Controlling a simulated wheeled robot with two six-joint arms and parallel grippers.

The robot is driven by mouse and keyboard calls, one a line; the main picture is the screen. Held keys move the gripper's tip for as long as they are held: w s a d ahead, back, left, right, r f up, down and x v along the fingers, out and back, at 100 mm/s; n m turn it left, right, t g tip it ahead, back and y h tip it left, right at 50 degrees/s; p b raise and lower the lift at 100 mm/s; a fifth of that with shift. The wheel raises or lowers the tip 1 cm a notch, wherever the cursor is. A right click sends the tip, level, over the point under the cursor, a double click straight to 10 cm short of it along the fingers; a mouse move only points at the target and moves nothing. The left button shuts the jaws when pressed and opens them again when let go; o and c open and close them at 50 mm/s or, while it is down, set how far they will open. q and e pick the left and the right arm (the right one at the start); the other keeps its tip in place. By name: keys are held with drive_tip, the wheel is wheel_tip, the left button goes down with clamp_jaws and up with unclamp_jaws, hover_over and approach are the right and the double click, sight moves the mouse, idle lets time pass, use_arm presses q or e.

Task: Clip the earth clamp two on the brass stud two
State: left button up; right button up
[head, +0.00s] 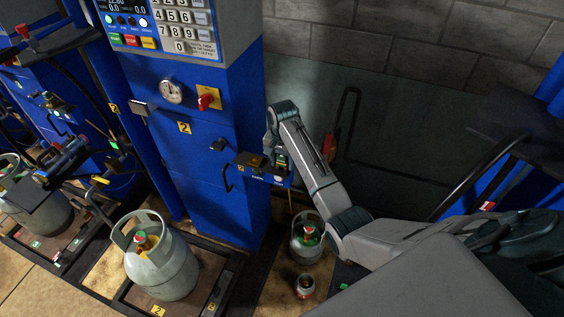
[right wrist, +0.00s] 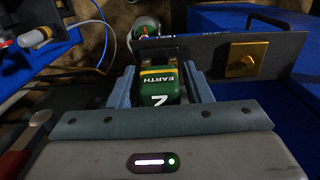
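The earth clamp two (right wrist: 160,88) is a green block marked EARTH and 2 with a yellow stripe. In the right wrist view it sits between the two fingers of my right gripper (right wrist: 160,74), which look closed against its sides. Its far end is at the left part of a dark bracket plate; whether it touches the plate I cannot tell. The brass stud two (right wrist: 246,60) is on a square brass plate on that bracket, to the right of the clamp and apart from it. The head view shows the bracket beside my right gripper (head: 280,160). My left gripper is out of view.
A blue scale cabinet (head: 215,150) with keypad, gauge and red knob stands left of my right arm. Grey gas cylinders stand on the left platform (head: 165,265) and below my arm (head: 306,240). A blue cable (right wrist: 95,24) runs at the upper left of the wrist view.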

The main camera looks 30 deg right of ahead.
clamp_jaws()
drive_tip(key=shift+r, duration=3)
